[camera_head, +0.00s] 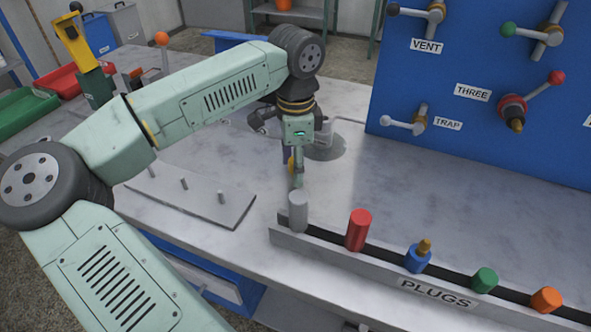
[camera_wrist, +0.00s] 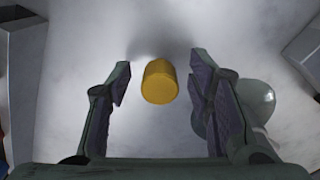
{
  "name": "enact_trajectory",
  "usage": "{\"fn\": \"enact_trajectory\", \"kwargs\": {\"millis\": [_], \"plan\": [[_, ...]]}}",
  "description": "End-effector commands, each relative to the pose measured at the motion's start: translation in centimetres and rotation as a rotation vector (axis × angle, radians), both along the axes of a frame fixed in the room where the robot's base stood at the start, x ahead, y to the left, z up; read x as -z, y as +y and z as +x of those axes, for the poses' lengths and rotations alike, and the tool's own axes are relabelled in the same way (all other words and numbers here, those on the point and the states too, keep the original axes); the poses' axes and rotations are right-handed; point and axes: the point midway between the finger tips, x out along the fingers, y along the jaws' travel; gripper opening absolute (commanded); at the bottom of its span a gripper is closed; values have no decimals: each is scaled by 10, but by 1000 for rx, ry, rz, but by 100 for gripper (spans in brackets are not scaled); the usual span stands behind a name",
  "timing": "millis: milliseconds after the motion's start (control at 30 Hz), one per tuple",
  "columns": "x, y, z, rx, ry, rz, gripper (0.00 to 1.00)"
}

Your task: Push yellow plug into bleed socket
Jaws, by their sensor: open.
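The yellow plug (camera_wrist: 160,82) is a short cylinder that shows between my fingers in the wrist view, with a gap on each side. In the head view only a small yellow part (camera_head: 291,164) shows beside the fingers. My gripper (camera_head: 294,174) points down over the grey worktop, left of the plug rack, and is open. In the wrist view its two dark-padded fingers (camera_wrist: 161,86) stand apart and do not touch the plug. I cannot tell how the plug is supported. No label reading BLEED is legible in the head view, so I cannot identify that socket.
A blue panel (camera_head: 480,130) with labelled valves VENT, THREE and TRAP stands at the back right. The PLUGS rack (camera_head: 400,284) holds grey, red, blue, green and orange plugs. A plate with pegs (camera_head: 200,205) lies left of my gripper.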

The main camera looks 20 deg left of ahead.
Motion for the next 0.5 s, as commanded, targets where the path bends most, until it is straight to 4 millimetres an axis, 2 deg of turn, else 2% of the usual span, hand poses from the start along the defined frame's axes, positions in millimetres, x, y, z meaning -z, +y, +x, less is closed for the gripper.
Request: {"fn": "enact_trajectory", "kwargs": {"millis": [200,500], "plan": [[0,0,0,0,-1,0,46],[0,0,0,0,-1,0,26]]}}
